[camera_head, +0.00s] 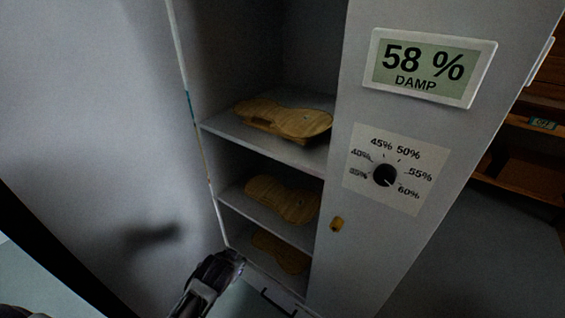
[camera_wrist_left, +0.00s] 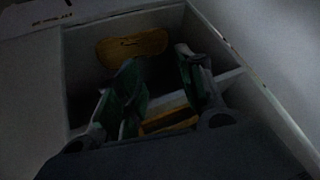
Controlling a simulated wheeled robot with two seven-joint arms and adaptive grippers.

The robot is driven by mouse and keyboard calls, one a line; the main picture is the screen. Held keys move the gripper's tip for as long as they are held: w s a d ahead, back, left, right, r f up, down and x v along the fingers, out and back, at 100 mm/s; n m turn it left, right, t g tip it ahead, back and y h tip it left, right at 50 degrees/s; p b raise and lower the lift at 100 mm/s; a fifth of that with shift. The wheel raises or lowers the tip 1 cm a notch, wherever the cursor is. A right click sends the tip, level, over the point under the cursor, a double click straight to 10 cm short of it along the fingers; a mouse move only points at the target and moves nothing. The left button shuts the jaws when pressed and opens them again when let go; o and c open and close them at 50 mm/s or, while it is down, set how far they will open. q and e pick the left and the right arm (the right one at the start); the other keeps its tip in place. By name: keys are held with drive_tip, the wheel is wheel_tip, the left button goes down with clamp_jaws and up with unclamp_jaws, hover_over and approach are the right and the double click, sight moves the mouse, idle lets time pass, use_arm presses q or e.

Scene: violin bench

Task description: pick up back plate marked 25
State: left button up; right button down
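Three violin-shaped wooden plates lie on separate cabinet shelves in the head view: an upper plate (camera_head: 284,118), a middle plate (camera_head: 281,199) and a lower plate (camera_head: 279,251). I can read no number on any of them, so I cannot tell which is marked 25. My left gripper (camera_head: 228,262) is in front of the cabinet's lower opening, apart from the plates. In the dark left wrist view its two fingers (camera_wrist_left: 166,92) stand apart with nothing visibly held. One plate (camera_wrist_left: 132,46) shows beyond them, and another wooden piece (camera_wrist_left: 170,121) shows partly between them. My right gripper is not in view.
The grey cabinet has a display (camera_head: 426,69) reading 58 % DAMP and a dial (camera_head: 385,175) set near 60%. An open door (camera_head: 110,110) fills the left side. The shelf edges (camera_head: 262,147) and side wall narrow the opening. A wooden rack (camera_head: 520,165) stands at the right.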

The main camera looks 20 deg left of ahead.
use_arm(q)
drive_tip(key=w+a+r+m+t+y, duration=0.1)
drive_tip(key=w+a+r+t, duration=0.2)
drive_tip(key=r, duration=0.5)
drive_tip(key=w+a+r+t, duration=0.1)
drive_tip(key=w+r+t, duration=0.4)
drive_tip(key=r, duration=0.4)
drive_tip(key=w+a+r+m+t+y, duration=0.1)
drive_tip(key=w+a+r+t, duration=0.1)
drive_tip(key=w+r, duration=0.45)
drive_tip(key=w+d+r+m+g+h, duration=0.2)
drive_tip(key=r+m+h, duration=0.5)
drive_tip(key=m, duration=0.4)
drive_tip(key=w+d+r+m+g+h, duration=0.1)
drive_tip(key=d+r+m+h, duration=0.3)
drive_tip(key=r+m+h, duration=0.4)
drive_tip(key=w+m+h, duration=0.1)
drive_tip(key=m, duration=0.2)
drive_tip(key=shift+w+r+m+g, duration=0.2)
drive_tip(key=shift+r+m+g, duration=0.1)
drive_tip(key=shift+m+g, duration=0.1)
